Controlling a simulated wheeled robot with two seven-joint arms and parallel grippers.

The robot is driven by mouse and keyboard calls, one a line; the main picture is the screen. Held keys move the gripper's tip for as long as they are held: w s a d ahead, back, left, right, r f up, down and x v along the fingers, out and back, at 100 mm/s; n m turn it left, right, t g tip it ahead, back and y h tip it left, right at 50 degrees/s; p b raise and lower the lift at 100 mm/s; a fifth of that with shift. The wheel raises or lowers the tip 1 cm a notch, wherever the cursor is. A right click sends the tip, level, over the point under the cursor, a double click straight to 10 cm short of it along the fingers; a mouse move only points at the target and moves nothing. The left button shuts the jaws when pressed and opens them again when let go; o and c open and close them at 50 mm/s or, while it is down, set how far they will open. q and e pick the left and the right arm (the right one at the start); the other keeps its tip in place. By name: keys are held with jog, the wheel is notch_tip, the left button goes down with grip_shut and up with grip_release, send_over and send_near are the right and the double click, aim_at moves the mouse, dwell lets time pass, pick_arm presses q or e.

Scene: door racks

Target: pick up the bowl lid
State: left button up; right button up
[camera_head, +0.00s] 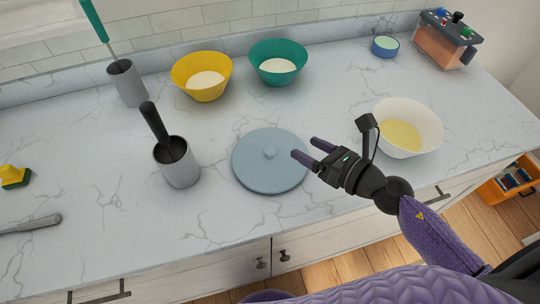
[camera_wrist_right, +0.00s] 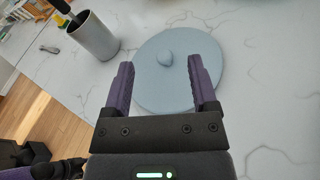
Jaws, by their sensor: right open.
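The bowl lid (camera_head: 264,172) is a flat, round, grey-blue disc with a small knob (camera_head: 269,153) in its middle. It lies on the marble counter near the front edge. In the right wrist view the lid (camera_wrist_right: 178,90) lies beyond and between my fingers, with its knob (camera_wrist_right: 166,60) farther off. My right gripper (camera_head: 308,149) is open and empty, at the right side of the lid, its fingers pointing left towards the knob. The fingers (camera_wrist_right: 162,78) show a wide gap in the wrist view. I cannot tell how high they are above the lid. My left gripper is not in view.
A grey holder (camera_head: 178,170) with a black-handled tool stands left of the lid. A white bowl (camera_head: 426,130) stands to the right, behind my right wrist. Yellow (camera_head: 188,68) and green (camera_head: 262,52) bowls stand farther back. The counter between them and the lid is clear.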

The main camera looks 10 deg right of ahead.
aim_at(275, 153)
jog(key=f+n+g, duration=0.1)
jog(key=n, duration=0.1)
jog(key=s+f+n+g, duration=0.1)
jog(key=f+n+g, duration=0.1)
jog(key=shift+f+n+y, duration=0.1)
jog(key=shift+n+y, duration=0.2)
jog(key=shift+n, duration=0.1)
jog(key=x, duration=0.3)
jog(key=b+x, duration=0.1)
jog(key=x, duration=0.5)
jog(key=shift+w+d+f, duration=0.2)
jog(key=shift+w+f, duration=0.05)
jog(key=shift+f, duration=0.2)
grip_shut()
